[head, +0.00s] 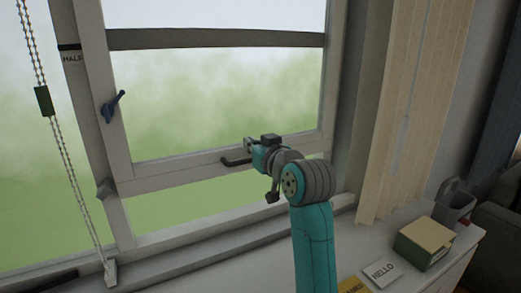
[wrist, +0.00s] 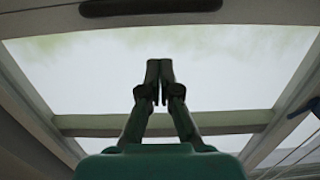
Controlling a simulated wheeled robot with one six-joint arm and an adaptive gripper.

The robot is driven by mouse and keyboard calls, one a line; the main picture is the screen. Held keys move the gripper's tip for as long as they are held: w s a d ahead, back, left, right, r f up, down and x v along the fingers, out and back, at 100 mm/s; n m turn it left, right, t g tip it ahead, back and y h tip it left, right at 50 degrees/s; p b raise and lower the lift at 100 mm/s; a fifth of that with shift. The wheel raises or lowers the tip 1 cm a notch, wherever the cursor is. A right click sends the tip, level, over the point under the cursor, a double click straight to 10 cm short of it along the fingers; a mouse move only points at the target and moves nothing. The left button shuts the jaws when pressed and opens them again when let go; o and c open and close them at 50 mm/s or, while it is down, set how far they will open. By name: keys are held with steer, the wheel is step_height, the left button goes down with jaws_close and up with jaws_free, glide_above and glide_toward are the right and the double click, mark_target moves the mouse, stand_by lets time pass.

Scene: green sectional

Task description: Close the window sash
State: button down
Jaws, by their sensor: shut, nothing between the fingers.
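The window sash (head: 190,172) is a pale frame with a dark pull handle (head: 236,162) on its bottom rail. A gap with green outside showing lies between this rail and the sill, so the sash stands partly raised. My gripper (head: 251,145) is at the bottom rail, just right of the handle; the arm hides part of the rail, and I cannot tell whether it touches. In the wrist view my gripper's fingertips (wrist: 160,65) are together and empty against the bright pane. A dark bar, seemingly the handle (wrist: 150,7), lies above the fingertips, apart from them in the picture.
A blue latch (head: 112,106) and a bead chain (head: 56,130) are at the left, near a "HALF" mark (head: 72,58). Blind slats (head: 405,100) hang at right.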

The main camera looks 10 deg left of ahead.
steer(key=shift+w+a+f, duration=0.1)
steer(key=shift+w+f, duration=0.05)
steer(key=shift+f, duration=1.75)
steer(key=shift+f, duration=0.1)
step_height(320, 180, down, 19)
